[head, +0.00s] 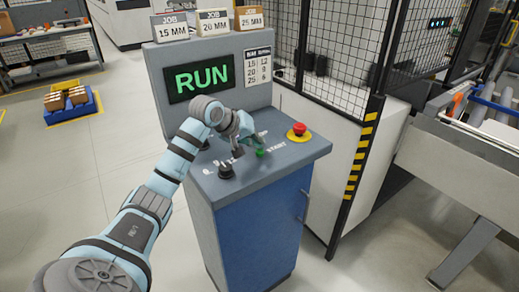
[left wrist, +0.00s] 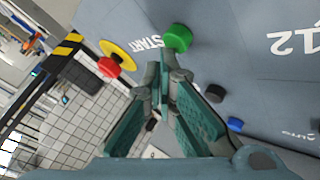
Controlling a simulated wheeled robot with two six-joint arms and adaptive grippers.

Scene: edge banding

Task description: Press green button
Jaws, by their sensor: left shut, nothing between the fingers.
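The green button (head: 260,152) stands on the sloped top of the control console, beside the START label. It also shows in the left wrist view (left wrist: 179,38), just beyond the fingertips. My left gripper (head: 251,138) is over the console top, close to the green button. In the left wrist view its teal fingers (left wrist: 166,78) are together with nothing between them. The tips look very near the button, but I cannot tell whether they touch it. The console screen (head: 201,77) reads RUN in green. My right gripper is not in view.
A red emergency button (head: 299,129) on a yellow base sits right of the green one. A black knob (head: 225,170) is at the console's front left. A blue button (left wrist: 235,124) shows in the left wrist view. A mesh fence (head: 345,45) stands behind and to the right.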

